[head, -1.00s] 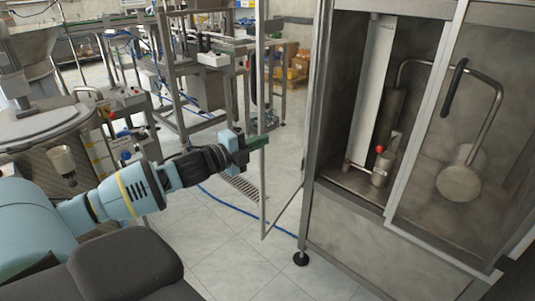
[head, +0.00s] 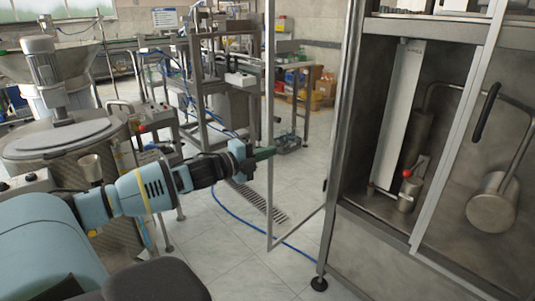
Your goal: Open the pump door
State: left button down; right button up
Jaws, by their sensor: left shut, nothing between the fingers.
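The pump cabinet (head: 357,120) stands at the right. Its left opening shows the pump inside, with a red knob (head: 407,173). The clear door with a thin metal frame (head: 270,205) stands swung out to the left of the cabinet post, with a gap on the floor side. My left gripper (head: 265,153) is shut and empty, its green fingertips at the door's outer upright in the picture. I cannot tell whether they touch it. My right gripper is not in view.
The cabinet's right clear panel with a black handle (head: 487,112) covers the right side. Machine frames and a blue hose (head: 232,212) lie behind.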

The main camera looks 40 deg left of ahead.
pick_arm(q)
jog(key=shift+s, duration=0.15)
jog(key=p+v, duration=0.3)
jog(key=v, duration=0.4)
jog(key=shift+s, duration=0.3)
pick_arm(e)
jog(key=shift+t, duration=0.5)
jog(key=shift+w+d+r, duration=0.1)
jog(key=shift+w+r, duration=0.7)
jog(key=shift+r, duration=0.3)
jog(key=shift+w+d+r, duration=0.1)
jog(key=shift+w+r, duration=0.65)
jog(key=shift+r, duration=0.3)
